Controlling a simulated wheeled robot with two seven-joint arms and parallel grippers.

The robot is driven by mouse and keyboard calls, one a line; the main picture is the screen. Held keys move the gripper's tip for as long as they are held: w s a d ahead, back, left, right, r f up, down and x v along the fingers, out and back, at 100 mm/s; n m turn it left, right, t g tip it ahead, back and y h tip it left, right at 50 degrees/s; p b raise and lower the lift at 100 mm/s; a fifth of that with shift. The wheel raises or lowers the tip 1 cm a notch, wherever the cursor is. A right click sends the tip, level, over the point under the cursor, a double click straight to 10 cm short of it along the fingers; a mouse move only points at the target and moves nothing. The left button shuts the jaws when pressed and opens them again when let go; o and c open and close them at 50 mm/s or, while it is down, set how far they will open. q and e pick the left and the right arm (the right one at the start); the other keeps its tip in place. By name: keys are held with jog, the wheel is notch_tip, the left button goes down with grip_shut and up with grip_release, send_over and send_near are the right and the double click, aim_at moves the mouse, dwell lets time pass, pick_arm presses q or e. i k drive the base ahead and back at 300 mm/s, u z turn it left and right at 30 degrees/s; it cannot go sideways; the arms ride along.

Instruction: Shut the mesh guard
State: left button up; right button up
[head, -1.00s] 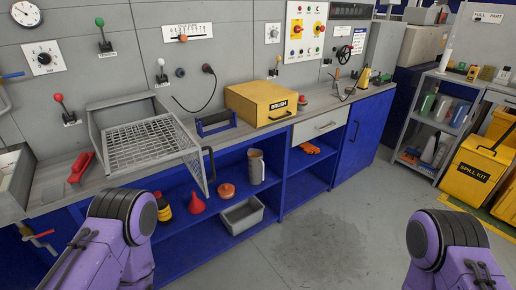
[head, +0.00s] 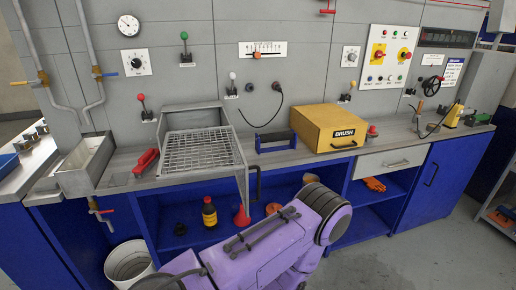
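The mesh guard's grey metal housing (head: 222,120) stands on the counter left of centre in the head view, with wire mesh (head: 197,150) across it. A narrow panel (head: 243,183) at its front right stands out past the counter edge, seen almost edge-on. A black handle (head: 256,183) is on its right side. The guard looks open. One of my purple arms crosses the bottom centre, in front of the lower shelf and below the handle. Neither of my grippers is in view.
A yellow BRUSH box (head: 322,131) and a blue bracket (head: 276,142) stand right of the guard; a red-handled tool (head: 146,162) lies left. A bottle (head: 209,213) and red funnel (head: 241,216) sit on the shelf below. A white bucket (head: 128,264) stands on the floor at left.

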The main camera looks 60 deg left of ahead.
aim_at(244, 166)
jog(key=i, duration=1.25)
jog(key=u, duration=2.85)
jog(key=i, duration=0.5)
jog(key=u, duration=0.05)
jog(key=k, duration=1.25)
jog(key=z, duration=0.35)
jog(key=i, duration=0.75)
jog(key=u, duration=0.45)
